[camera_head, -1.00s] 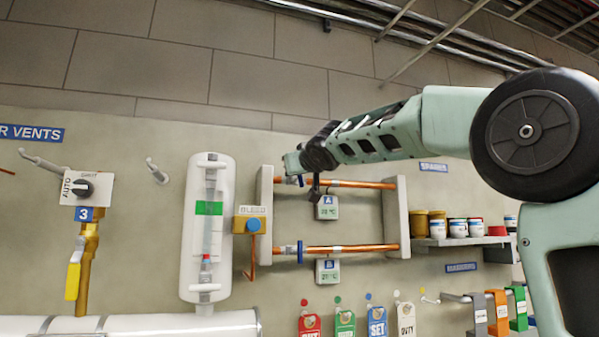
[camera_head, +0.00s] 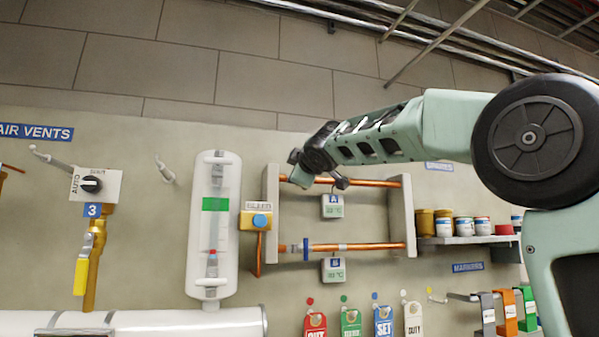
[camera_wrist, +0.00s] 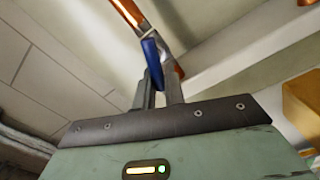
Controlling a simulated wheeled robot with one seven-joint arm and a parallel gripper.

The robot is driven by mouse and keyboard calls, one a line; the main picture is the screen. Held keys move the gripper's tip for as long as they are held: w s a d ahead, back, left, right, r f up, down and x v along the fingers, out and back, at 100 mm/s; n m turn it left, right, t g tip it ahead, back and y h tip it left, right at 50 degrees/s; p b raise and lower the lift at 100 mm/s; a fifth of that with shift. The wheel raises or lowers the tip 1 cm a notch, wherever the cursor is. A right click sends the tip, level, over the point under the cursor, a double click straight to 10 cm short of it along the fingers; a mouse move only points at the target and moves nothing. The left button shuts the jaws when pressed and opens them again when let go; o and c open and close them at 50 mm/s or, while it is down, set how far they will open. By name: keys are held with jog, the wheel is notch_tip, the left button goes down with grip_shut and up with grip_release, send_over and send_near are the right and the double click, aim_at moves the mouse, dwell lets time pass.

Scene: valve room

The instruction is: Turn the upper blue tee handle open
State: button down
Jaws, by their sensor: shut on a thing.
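The upper blue tee handle (camera_wrist: 151,58) shows in the wrist view as a blue piece on the upper copper pipe (camera_wrist: 128,12), at the fingertips. My gripper (camera_wrist: 160,80) is shut on it, one finger on either side. In the head view my gripper (camera_head: 298,178) is tilted at the left part of the upper pipe (camera_head: 372,183) and hides the upper handle. The lower blue tee handle (camera_head: 306,250) stands crosswise on the lower copper pipe (camera_head: 365,247), clear of my gripper.
Grey upright supports hold the pipes, at the left (camera_head: 271,215) and right (camera_head: 401,215). Tag A (camera_head: 333,206) and tag B (camera_head: 334,269) hang below the pipes. A yellow bleed box (camera_head: 254,220) and white cylinder (camera_head: 213,240) are left. A shelf with paint cans (camera_head: 461,228) is right.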

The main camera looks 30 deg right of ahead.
jog(key=shift+a+f+n, duration=0.1)
jog(key=shift+f+n, duration=0.15)
jog(key=shift+n, duration=0.9)
jog(key=shift+f+n, duration=0.2)
jog(key=shift+n, duration=0.95)
jog(key=c, duration=1.5)
grip_release()
jog(key=shift+b+v, duration=5.45)
jog(key=shift+v, duration=3.25)
jog(key=shift+r, duration=0.1)
